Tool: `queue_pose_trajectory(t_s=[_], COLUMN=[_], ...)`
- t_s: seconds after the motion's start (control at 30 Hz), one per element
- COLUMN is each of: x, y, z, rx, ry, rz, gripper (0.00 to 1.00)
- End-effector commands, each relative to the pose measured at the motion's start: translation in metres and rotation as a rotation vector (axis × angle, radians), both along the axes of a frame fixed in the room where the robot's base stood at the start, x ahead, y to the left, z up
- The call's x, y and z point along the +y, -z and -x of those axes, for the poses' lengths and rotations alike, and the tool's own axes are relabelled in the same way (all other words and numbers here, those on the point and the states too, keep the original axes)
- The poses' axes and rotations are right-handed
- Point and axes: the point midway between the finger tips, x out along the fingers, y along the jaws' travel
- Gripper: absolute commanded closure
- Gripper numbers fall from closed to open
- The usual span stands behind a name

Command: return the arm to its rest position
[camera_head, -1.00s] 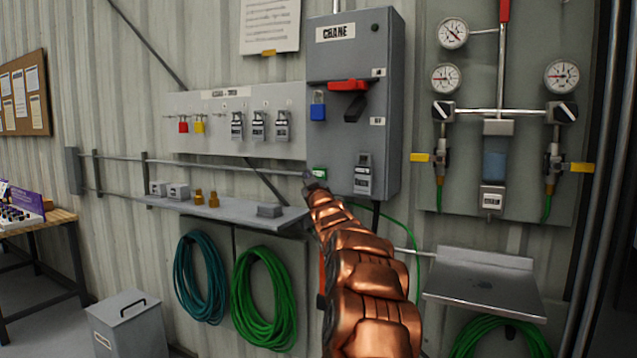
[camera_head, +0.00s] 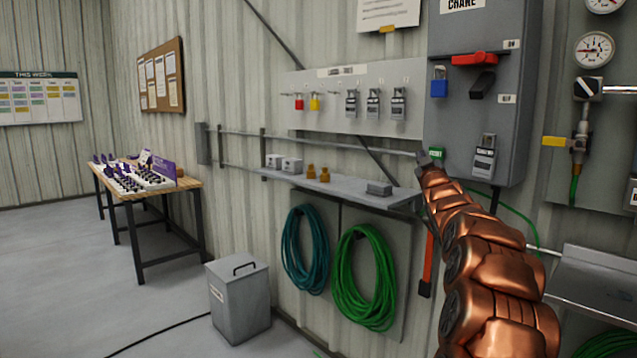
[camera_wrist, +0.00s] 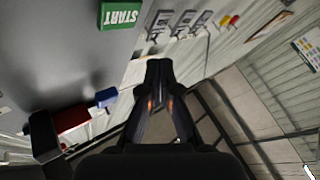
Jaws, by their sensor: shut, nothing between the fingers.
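My copper-coloured arm reaches up from the lower right of the head view towards the grey crane box (camera_head: 480,125). My gripper (camera_head: 426,157) is at its far end, small in that view, just left of the green START button (camera_head: 437,153). In the wrist view the two dark fingers of my gripper (camera_wrist: 159,68) meet at their tips with nothing between them. The START button (camera_wrist: 121,15) shows there up and to the left of the fingertips, apart from them. Whether any part of the gripper touches the box is hard to tell.
A grey shelf (camera_head: 335,182) with small parts runs along the wall beside my arm. Above it is a lock board (camera_head: 335,115); below hang green hose coils (camera_head: 365,285). A metal tray (camera_head: 600,290) is at right.

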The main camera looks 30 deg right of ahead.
Motion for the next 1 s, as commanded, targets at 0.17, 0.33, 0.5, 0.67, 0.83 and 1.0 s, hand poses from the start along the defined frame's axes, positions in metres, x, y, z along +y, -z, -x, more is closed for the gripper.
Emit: queue_pose_trajectory(t_s=[0.17, 0.33, 0.5, 0.67, 0.83, 1.0], x=[0.004, 0.04, 0.111, 0.186, 0.264, 0.334], y=[0.001, 0.016, 0.056, 0.102, 0.154, 0.204], z=[-0.001, -0.012, -0.018, -0.003, 0.037, 0.098], rx=[0.006, 0.08, 0.243, 0.427, 0.641, 0.862], ry=[-0.003, -0.034, -0.084, -0.121, -0.146, -0.151], rz=[-0.008, -0.1, -0.269, -0.41, -0.541, -0.646], gripper=[1.0, 1.0, 1.0, 1.0, 1.0, 1.0])
